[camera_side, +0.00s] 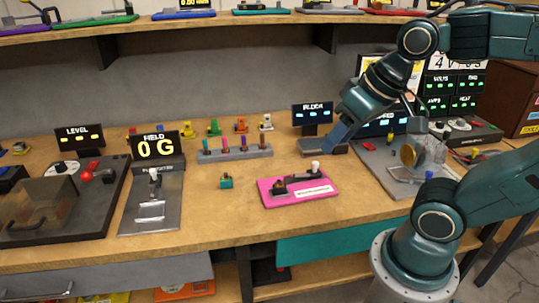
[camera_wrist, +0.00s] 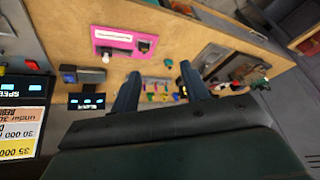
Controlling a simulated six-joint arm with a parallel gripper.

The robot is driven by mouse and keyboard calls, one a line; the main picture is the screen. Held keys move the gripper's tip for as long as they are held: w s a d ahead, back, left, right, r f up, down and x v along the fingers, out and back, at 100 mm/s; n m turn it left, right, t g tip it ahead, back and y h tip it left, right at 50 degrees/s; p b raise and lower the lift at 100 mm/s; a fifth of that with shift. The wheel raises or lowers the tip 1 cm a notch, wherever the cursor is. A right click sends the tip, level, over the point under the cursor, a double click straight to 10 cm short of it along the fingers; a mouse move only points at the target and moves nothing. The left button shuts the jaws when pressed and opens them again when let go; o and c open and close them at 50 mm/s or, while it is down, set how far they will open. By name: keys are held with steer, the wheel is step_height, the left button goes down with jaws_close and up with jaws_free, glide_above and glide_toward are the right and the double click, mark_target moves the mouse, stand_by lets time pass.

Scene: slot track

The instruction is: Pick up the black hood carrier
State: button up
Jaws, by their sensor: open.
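I cannot tell for sure which thing is the black hood carrier. A small dark block (camera_side: 280,188) sits at the left of the pink plate (camera_side: 327,186); in the wrist view it shows as a dark block (camera_wrist: 144,46) on the pink plate (camera_wrist: 113,35). My gripper is open and empty in the wrist view (camera_wrist: 160,69), its two dark fingers apart over the bench. In the side view its end (camera_side: 340,138) is above the bench, behind and right of the pink plate, and its fingertips are hard to make out.
A small teal block (camera_side: 226,182) stands left of the pink plate. Behind it is a grey rail (camera_side: 236,154) with several coloured pegs.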

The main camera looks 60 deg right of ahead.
steer(key=w+d+f+m+g+y, duration=0.1)
steer(key=w+d+f+m, duration=0.4)
steer(key=m, duration=0.7)
steer(key=w+d+f+m+g+y, duration=0.1)
steer(key=w+d+f+m, duration=0.5)
steer(key=m, duration=0.6)
steer(key=shift+w+d+f+m+y, duration=0.2)
steer(key=shift+w+d+m+y, duration=0.35)
steer(key=shift+w, duration=0.7)
steer(key=shift+a, duration=0.1)
glide_above(280, 185)
steer(key=s+d, duration=0.1)
steer(key=s, duration=0.1)
steer(key=shift+w+d+f, duration=0.1)
steer(key=shift+f, duration=1.9)
steer(key=shift+w+d+f, duration=0.1)
steer(key=shift+f, duration=1.9)
steer(key=shift+f, duration=0.1)
steer(key=shift+x, duration=2.45)
steer(key=shift+c, duration=0.4)
jaws_close()
